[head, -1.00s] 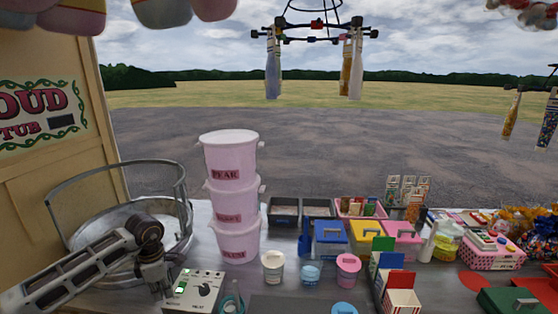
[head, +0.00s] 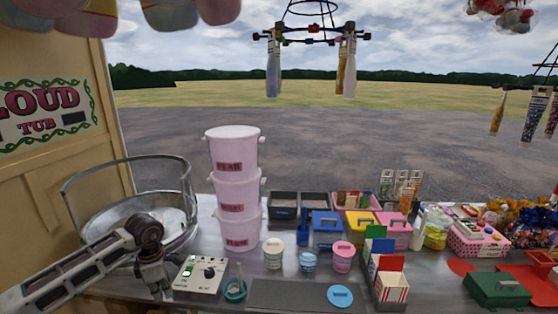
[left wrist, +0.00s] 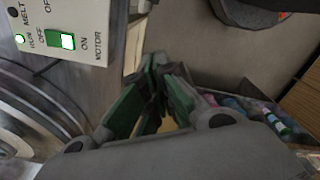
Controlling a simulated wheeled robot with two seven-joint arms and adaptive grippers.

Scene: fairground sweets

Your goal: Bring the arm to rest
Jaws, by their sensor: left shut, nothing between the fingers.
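My left gripper (head: 158,290) hangs at the end of my left arm in the head view, near the front edge of the counter. It is just left of the white control box (head: 199,275) and in front of the round metal candyfloss pan (head: 103,222). In the left wrist view its dark green finger pads (left wrist: 152,108) are closed together with nothing held. The control box also shows in the left wrist view (left wrist: 85,22), with a lit green switch by the word ON. My right gripper is out of view.
Pink stacked tubs (head: 238,186) stand behind the control box. Small pots, including a pink one (head: 342,257), a dark mat (head: 285,294), lidded boxes and a striped carton (head: 392,287) fill the counter to the right. A teal round holder (head: 235,290) sits beside the control box.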

